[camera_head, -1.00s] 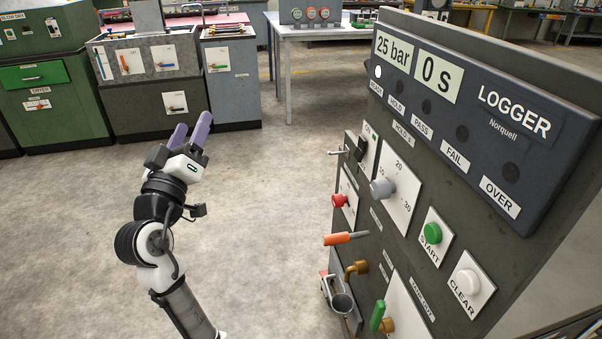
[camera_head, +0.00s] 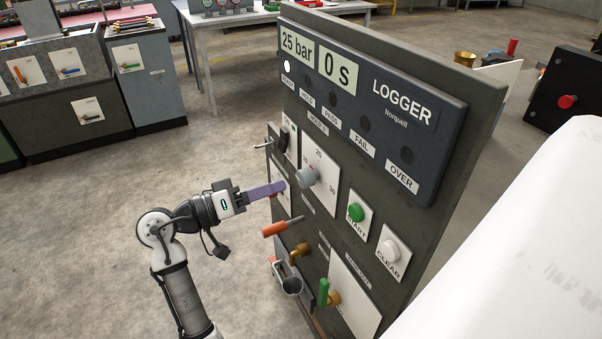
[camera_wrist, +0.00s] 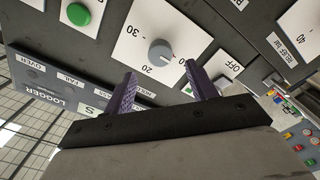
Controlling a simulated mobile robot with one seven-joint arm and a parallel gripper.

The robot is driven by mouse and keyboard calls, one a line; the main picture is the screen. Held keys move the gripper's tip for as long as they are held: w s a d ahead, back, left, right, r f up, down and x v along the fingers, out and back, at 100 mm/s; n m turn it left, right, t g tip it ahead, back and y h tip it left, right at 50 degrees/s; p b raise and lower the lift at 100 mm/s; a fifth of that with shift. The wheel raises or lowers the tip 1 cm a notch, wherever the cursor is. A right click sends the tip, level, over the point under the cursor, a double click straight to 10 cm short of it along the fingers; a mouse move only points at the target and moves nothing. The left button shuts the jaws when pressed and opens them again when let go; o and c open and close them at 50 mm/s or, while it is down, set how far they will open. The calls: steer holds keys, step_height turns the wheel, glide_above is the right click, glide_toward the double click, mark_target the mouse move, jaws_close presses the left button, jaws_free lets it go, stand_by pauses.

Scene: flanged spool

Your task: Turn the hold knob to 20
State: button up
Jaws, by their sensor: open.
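The hold knob (camera_head: 308,175) is a grey round knob on a white dial plate marked 20 and 30, on the dark logger panel. In the wrist view the knob (camera_wrist: 160,52) sits just beyond and between the tips of my gripper (camera_wrist: 161,74). A short pale mark on it seems to face lower right, away from both the 20 and the 30; its exact setting is hard to read. My gripper (camera_head: 279,187), with purple fingers, is open and empty, left of the knob in the head view. I see no contact with the knob.
The panel also carries a toggle switch (camera_head: 283,137), an orange-handled lever (camera_head: 282,227), a green START button (camera_head: 356,212), a white CLEAR button (camera_head: 390,248) and a green-handled valve (camera_head: 323,292). The display (camera_head: 340,73) reads 0 s. Open floor lies to the left.

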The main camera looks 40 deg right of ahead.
mark_target(300, 180)
steer(key=p+x, duration=0.1)
steer(key=x, duration=0.7)
steer(key=shift+w+p, duration=0.1)
steer(key=shift+p, duration=0.2)
steer(key=c, duration=1)
